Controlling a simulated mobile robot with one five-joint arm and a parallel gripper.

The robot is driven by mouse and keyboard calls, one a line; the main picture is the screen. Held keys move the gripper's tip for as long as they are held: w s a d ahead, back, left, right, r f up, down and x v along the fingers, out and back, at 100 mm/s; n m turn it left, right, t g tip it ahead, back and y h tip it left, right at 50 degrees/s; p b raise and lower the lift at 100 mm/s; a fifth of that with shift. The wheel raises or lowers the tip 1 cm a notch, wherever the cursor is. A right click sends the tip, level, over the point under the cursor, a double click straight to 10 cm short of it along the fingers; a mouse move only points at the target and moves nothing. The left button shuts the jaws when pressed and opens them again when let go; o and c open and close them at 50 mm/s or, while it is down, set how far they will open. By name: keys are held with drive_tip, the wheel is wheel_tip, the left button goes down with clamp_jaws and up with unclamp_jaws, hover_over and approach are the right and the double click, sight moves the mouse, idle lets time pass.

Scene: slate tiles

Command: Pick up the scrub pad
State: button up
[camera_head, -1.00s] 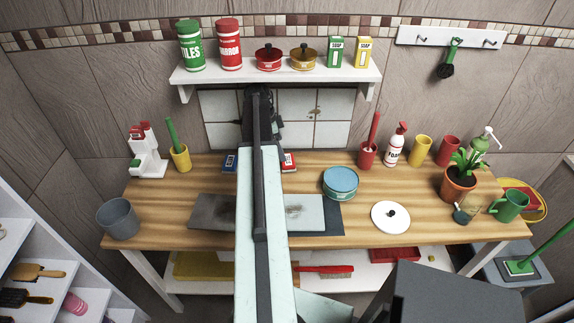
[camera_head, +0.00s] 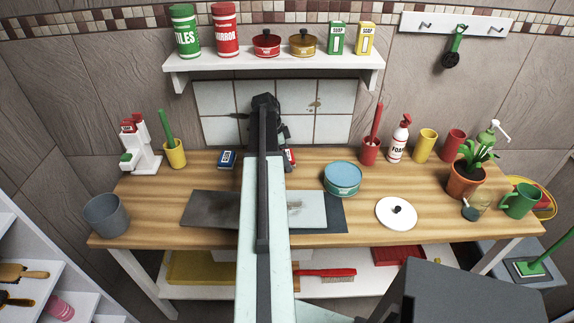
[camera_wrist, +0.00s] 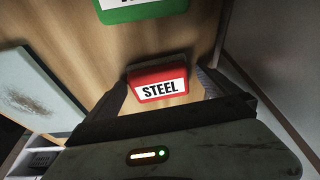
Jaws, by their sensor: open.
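A small red pack with a white label reading STEEL (camera_wrist: 157,84) lies on the wooden bench in the wrist view. My gripper (camera_wrist: 162,92) is open, with one dark finger on each side of the pack. I cannot tell whether a finger touches it. A green item with a white label (camera_wrist: 135,10) is cut off at the top of that view. In the head view, the red pack (camera_head: 291,157) shows just right of my arm, partly hidden. No readable label names a scrub pad. My gripper is mostly hidden behind my arm there.
A blue pack (camera_head: 227,159) lies left of my arm on the bench (camera_head: 150,205). A pale tile (camera_head: 309,209) on a dark mat and a blue tin (camera_head: 342,178) lie to the right. The shelf (camera_head: 275,62) and wall are behind. A stained tile (camera_wrist: 33,92) shows in the wrist view.

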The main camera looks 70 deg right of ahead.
drive_tip(key=shift+r, duration=0.1)
drive_tip(key=c, duration=1.4)
